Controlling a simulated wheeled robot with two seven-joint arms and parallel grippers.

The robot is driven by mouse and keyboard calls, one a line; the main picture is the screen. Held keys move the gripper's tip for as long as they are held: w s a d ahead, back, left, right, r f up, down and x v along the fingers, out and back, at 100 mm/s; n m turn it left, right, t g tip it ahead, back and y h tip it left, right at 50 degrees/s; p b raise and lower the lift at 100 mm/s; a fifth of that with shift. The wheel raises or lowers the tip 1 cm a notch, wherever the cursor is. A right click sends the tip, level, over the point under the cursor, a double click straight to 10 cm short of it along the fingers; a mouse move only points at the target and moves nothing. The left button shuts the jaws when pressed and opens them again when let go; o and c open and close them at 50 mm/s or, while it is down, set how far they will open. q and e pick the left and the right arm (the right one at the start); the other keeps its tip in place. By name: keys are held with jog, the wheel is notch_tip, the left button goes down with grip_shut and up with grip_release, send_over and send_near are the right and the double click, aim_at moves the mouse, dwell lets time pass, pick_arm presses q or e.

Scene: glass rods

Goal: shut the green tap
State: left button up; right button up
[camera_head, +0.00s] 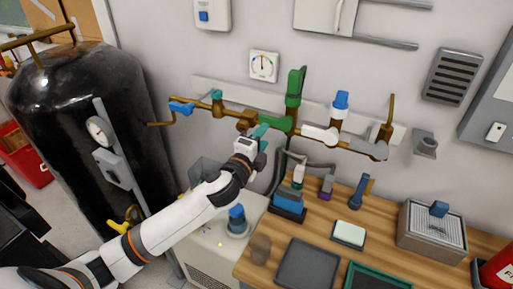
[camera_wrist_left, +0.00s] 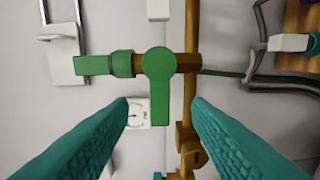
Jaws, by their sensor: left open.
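The green tap (camera_head: 294,88) sits on the brown pipework on the wall. Its green lever (camera_head: 275,122) points left, along the main pipe. In the left wrist view the tap's round hub (camera_wrist_left: 158,62) is at upper centre. The lever (camera_wrist_left: 160,105) hangs down from it in that picture, crosswise to the tap's short branch. My left gripper (camera_head: 260,136) is just below and left of the lever. Its two teal fingers are open (camera_wrist_left: 160,106), one on each side of the lever's end in the picture. My right gripper is not in view.
A blue tap (camera_head: 181,107), a teal tap (camera_head: 217,95) and a white tap with a blue top (camera_head: 338,105) share the pipe. A gauge (camera_head: 264,65) is on the wall above. The wooden bench (camera_head: 325,232) below holds trays and tools. A black tank (camera_head: 80,85) stands at left.

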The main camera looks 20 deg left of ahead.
pick_arm(q)
jog(key=shift+s, duration=1.6)
